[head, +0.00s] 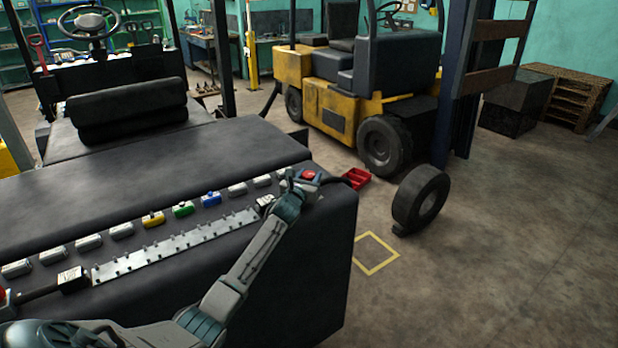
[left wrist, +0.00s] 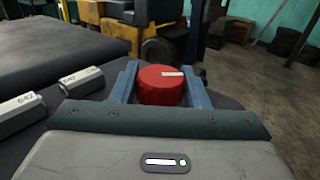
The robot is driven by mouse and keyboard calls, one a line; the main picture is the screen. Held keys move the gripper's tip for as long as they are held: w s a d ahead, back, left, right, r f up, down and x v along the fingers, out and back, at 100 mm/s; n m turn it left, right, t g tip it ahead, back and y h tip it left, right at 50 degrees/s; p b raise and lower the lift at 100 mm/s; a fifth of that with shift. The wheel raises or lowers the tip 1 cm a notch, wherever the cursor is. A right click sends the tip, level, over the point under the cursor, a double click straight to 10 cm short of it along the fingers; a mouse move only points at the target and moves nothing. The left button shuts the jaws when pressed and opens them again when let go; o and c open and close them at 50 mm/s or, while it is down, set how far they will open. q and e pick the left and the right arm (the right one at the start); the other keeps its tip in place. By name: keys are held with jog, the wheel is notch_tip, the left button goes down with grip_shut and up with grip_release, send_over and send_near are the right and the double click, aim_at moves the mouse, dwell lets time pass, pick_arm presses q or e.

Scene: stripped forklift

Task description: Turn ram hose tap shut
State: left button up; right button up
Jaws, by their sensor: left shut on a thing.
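The ram hose tap shows as a round red knob (head: 309,174) at the right end of the dark machine top. In the left wrist view the red knob (left wrist: 160,87) has a white mark on its top, lying roughly level and pointing to the right. My left gripper (head: 304,181) reaches it from the front. Its two blue fingers (left wrist: 160,92) stand on either side of the knob and are shut on it. The knob's lower part and the hose under it are hidden. My right gripper is not in view.
Silver labelled blocks (head: 88,243) and yellow, green (head: 184,209) and blue ones line the machine top behind a metal strip (head: 175,246). A yellow forklift (head: 330,100) stands behind.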

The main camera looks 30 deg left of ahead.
pick_arm(q)
jog(key=o, duration=1)
jog(key=shift+s, duration=0.1)
jog(key=shift+s, duration=0.1)
jog(key=shift+s+d+f, duration=0.1)
jog(key=shift+s, duration=0.05)
jog(key=b+v, duration=0.3)
jog(key=v, duration=0.6)
jog(key=shift+b, duration=0.4)
jog(key=shift+s+d, duration=0.15)
jog(key=shift+s, duration=0.5)
jog(key=shift+c, duration=0.2)
